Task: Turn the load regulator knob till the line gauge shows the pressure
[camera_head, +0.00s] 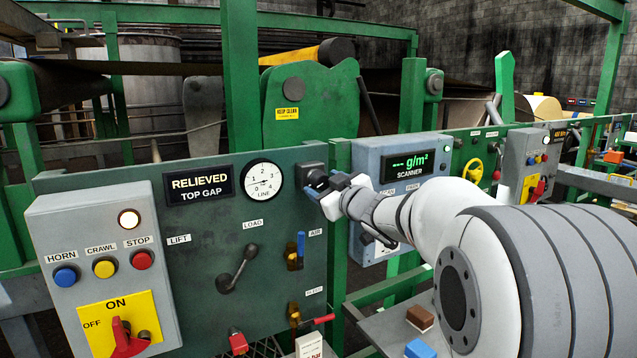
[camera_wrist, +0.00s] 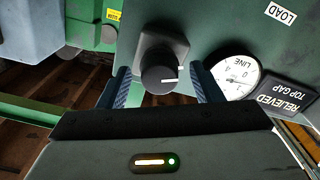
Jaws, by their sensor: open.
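The load regulator knob (camera_wrist: 158,77) is dark and round, with a white mark pointing right in the wrist view. It sits on a square grey block on the green panel; the block (camera_head: 313,172) shows in the head view beside the gauge. My gripper (camera_wrist: 161,72) is open, with one blue finger on each side of the knob. Whether the fingers touch it I cannot tell. In the head view my gripper (camera_head: 328,188) partly hides the knob. The round white line gauge (camera_head: 262,181) also shows upside down in the wrist view (camera_wrist: 235,76). Its exact reading is too small to tell.
A RELIEVED / TOP GAP display (camera_head: 199,185) is left of the gauge. Below are the LOAD lever (camera_head: 237,268) and the blue AIR handle (camera_head: 300,246). The scanner box (camera_head: 403,167) stands close right of my gripper. A button box (camera_head: 103,268) is at far left.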

